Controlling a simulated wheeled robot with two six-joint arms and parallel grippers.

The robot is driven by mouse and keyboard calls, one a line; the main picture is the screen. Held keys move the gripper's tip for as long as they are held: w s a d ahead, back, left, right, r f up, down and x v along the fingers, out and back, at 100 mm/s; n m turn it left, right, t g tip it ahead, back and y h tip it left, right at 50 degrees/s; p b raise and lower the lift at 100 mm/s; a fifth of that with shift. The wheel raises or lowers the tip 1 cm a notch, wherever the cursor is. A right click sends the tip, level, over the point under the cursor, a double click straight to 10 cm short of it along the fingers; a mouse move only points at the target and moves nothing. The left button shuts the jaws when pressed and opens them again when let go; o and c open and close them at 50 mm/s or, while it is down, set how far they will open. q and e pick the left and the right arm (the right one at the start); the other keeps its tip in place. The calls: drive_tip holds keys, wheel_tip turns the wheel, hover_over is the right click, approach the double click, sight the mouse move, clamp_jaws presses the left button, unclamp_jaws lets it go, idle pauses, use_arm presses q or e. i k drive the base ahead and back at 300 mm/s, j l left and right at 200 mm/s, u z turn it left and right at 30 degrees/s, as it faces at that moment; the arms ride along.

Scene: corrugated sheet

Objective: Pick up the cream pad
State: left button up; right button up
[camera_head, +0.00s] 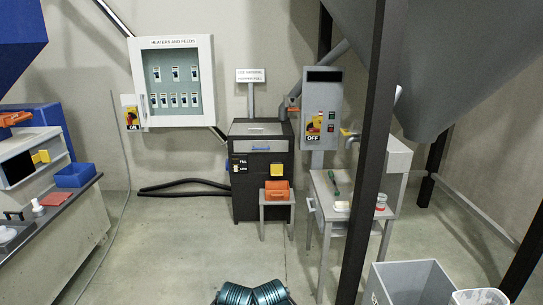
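A small, flat, pale cream item (341,206), which looks like the cream pad, lies near the front of the narrow grey table (352,222) right of centre. It is too small to make out in detail. Neither of my grippers shows. Only teal ribbed parts, which look like my own arm links, show at the bottom centre, well short of the table.
A grey bin (408,285) stands at lower right. An orange bin (277,190) sits on a low stand. The centre-left floor is open.

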sight(342, 206)
drive_tip(key=i+z, duration=0.1)
drive_tip(key=i, duration=0.45)
drive_tip(key=i+j+z, duration=0.15)
drive_tip(key=i, duration=0.45)
drive_tip(key=i+j+z, duration=0.1)
drive_tip(key=i, duration=0.45)
drive_tip(key=i+j+z, duration=0.7)
drive_tip(key=i, duration=0.2)
drive_tip(key=i+j+z, duration=0.35)
